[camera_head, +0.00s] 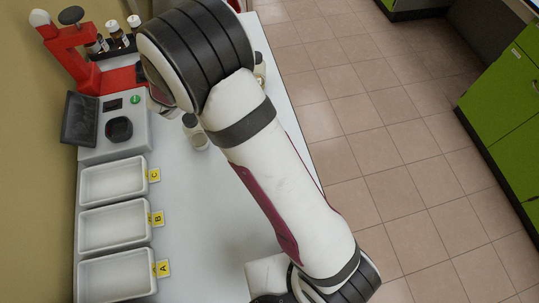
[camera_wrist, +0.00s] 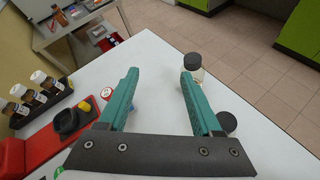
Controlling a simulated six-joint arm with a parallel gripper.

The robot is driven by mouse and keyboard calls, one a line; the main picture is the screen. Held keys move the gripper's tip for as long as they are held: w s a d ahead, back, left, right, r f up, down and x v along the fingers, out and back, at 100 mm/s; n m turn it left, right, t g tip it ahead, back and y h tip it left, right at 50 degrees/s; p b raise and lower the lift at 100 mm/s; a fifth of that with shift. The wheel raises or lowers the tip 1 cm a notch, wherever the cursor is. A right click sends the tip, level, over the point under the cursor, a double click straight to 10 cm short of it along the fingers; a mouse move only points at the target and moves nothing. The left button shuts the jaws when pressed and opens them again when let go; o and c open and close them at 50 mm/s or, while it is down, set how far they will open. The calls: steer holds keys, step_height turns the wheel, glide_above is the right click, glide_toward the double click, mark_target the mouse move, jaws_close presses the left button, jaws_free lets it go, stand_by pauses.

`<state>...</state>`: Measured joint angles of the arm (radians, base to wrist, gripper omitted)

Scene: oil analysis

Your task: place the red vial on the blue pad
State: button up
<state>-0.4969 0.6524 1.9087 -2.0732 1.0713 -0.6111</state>
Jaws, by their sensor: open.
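My gripper (camera_wrist: 158,74) is open, with two green fingers spread apart and nothing between their tips. It is above the white table (camera_wrist: 158,45). A small round red-and-white thing (camera_wrist: 106,93) stands just left of the left finger in the wrist view, partly hidden by it. I cannot tell whether it is the red vial. I cannot make out a blue pad for certain in either view. In the head view my arm covers much of the table and my gripper is hidden.
A black-lidded jar (camera_wrist: 193,64) stands by the right fingertip; another lid (camera_wrist: 227,122) shows beside that finger. A red stand (camera_head: 70,50) and brown white-capped bottles (camera_head: 115,33) are at the back left. White trays (camera_head: 113,181) line the left edge. Bare tabletop lies between the fingers.

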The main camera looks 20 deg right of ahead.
steer(key=s+d+r+m+g+h, duration=0.1)
steer(key=s+d+r+m+g, duration=0.25)
steer(key=s+d+m, duration=0.5)
steer(key=s+d+r+m+g+h, duration=0.1)
steer(key=s+d+r+m+g, duration=0.2)
steer(key=s+d+m+g, duration=0.35)
steer(key=s+f+m+g+y, duration=0.1)
steer(key=s+m+y, duration=0.2)
steer(key=s+m, duration=0.8)
steer(key=s+a+m+y, duration=0.6)
steer(key=s+a, duration=0.4)
steer(key=s, duration=0.2)
steer(key=shift+s+a+f+y, duration=0.25)
steer(key=shift+s+y, duration=0.1)
steer(key=shift+y, duration=0.25)
